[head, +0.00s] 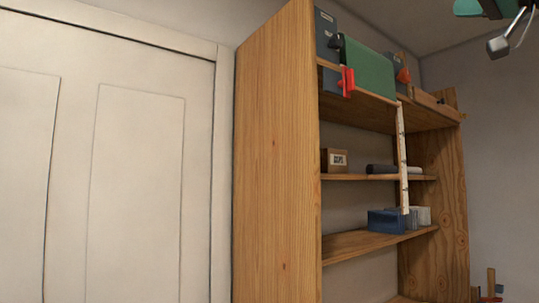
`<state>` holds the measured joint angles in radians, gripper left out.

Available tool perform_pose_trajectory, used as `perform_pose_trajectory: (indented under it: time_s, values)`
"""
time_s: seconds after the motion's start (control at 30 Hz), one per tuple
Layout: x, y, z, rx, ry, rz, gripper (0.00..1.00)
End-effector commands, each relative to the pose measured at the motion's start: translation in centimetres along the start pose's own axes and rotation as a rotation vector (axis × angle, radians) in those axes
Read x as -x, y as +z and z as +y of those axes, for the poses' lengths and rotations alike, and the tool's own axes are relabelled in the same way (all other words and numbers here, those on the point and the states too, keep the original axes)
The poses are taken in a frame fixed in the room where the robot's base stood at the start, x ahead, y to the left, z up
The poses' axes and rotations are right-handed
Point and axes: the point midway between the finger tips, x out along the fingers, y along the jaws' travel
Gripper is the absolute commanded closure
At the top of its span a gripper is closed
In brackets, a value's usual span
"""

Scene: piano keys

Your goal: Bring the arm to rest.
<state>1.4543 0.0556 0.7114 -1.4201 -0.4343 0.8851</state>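My gripper is not clearly visible in the head view, and no part there can be made out as its fingers. No piano keys show. At the top right corner hangs a cut-off teal and grey metal object (499,44); I cannot tell what it is.
A tall wooden shelf unit (277,150) stands right of a white panelled door (138,190). It holds a green cloth-like item (367,68), a small box (334,160), a dark roll (381,169) and a blue bin (386,221). Small red and blue items (490,292) show at the lower right.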

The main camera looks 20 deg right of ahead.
Motion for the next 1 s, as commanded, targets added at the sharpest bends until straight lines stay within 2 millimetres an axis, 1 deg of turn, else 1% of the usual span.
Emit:
perform_pose_trajectory:
  time_s: [0.23,0.33,0.47,0.57,0.67,0.7,0.77,0.8,0.87,0.9,0.97,1.0]
  values:
    - [-1.4,2.4,1.1,-0.055,0.019,0.005,0.32]
    - [-2.2,4.0,1.8,-0.086,0.034,-0.001,0.32]
    - [-3.5,7.2,2.6,-0.142,0.059,-0.027,0.32]
    - [-4.7,10.8,2.8,-0.195,0.079,-0.071,0.32]
    - [-6.1,16.2,2.4,-0.26,0.098,-0.154,0.32]
    - [-6.6,18.8,1.9,-0.288,0.103,-0.2,0.32]
    - [-7.2,23.3,0.6,-0.326,0.105,-0.285,0.32]
    - [-7.3,26.3,-0.5,-0.349,0.103,-0.35,0.32]
    - [-7.3,30.7,-2.5,-0.376,0.094,-0.45,0.32]
    - [-7.0,33.6,-4.0,-0.389,0.083,-0.519,0.32]
    - [-6.2,37.6,-6.5,-0.403,0.062,-0.624,0.32]
    - [-5.4,40.3,-8.2,-0.409,0.044,-0.697,0.32]
